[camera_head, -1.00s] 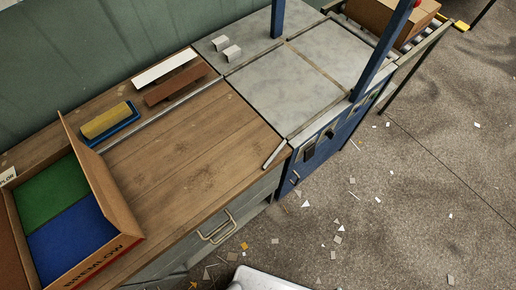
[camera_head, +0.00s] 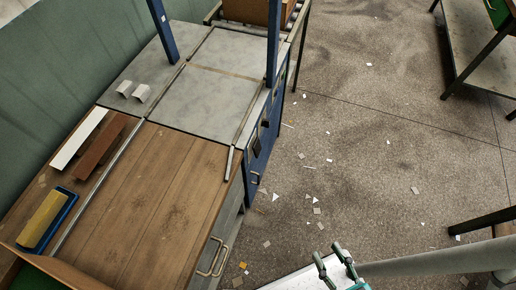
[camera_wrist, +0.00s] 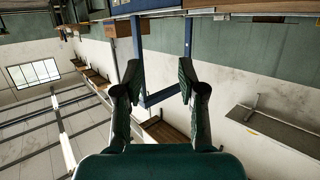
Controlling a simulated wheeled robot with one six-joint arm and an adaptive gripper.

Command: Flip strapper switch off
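The strapper (camera_head: 206,98) has a grey top, blue posts and a blue front panel (camera_head: 256,168). Dark fittings (camera_head: 257,147) sit on that panel; they are too small to tell which is the switch or how it is set. My gripper (camera_head: 335,262) shows at the bottom of the head view, over the floor, right of the strapper and apart from it. In the wrist view my gripper (camera_wrist: 160,78) has its fingers spread with nothing between them. The blue strapper frame (camera_wrist: 163,95) shows behind the fingers there.
A wooden bench (camera_head: 150,190) adjoins the strapper, with a yellow-and-blue block (camera_head: 45,220), a brown bar (camera_head: 100,148) and a white strip (camera_head: 78,138). A carton (camera_head: 250,10) sits on rollers behind. Another table (camera_head: 470,50) stands far right. The floor between is open, with scattered scraps.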

